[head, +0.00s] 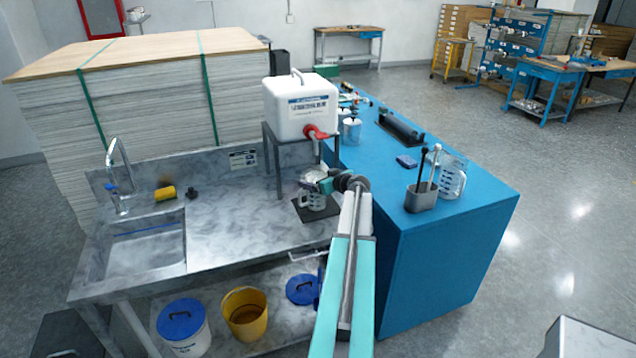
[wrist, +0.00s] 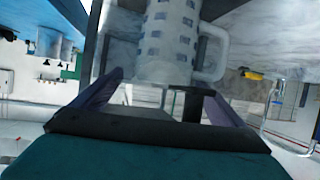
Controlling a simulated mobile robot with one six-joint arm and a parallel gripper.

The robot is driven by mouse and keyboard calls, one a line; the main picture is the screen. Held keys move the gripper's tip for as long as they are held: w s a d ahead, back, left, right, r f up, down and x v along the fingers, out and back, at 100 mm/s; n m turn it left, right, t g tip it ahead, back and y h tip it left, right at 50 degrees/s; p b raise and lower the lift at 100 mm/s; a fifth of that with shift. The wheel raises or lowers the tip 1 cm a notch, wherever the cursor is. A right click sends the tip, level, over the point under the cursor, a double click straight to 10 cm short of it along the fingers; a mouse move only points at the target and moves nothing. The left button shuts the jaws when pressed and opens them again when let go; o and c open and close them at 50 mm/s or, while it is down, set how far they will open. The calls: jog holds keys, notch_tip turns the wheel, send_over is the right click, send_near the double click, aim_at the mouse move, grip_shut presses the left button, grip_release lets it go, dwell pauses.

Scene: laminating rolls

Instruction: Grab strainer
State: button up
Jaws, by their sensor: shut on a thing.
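The strainer (head: 314,173) shows as a pale, rounded piece at the top of a clear measuring jug (head: 313,200), under the tap of the white tank. The jug stands on a dark mat (head: 328,212) on the steel counter. My gripper (head: 326,184) reaches in from the right at the jug's top and is shut on the strainer. In the wrist view, which looks upside down, the whitish strainer (wrist: 163,72) lies between my dark fingers, by the jug (wrist: 172,28) with its blue marks. The exact contact is hard to see.
The white tank (head: 300,105) with a red tap stands on a grey stand close above my gripper. The sink (head: 145,245) and faucet are at the left. The blue bench (head: 455,235), holding a grey utensil cup (head: 421,198) and another jug (head: 452,180), is at the right.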

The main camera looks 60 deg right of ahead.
jog(key=shift+r, duration=0.2)
jog(key=shift+r+b, duration=0.9)
jog(key=shift+r, duration=0.15)
jog(key=s+d+r+b, duration=0.1)
jog(key=s+d+b, duration=0.2)
jog(key=s, duration=0.4)
jog(key=s+d+r+b, duration=0.1)
jog(key=s+d+b, duration=0.2)
jog(key=s, duration=0.4)
jog(key=shift+s+d+r, duration=0.15)
jog(key=shift+d+r, duration=0.15)
jog(key=shift+d, duration=0.4)
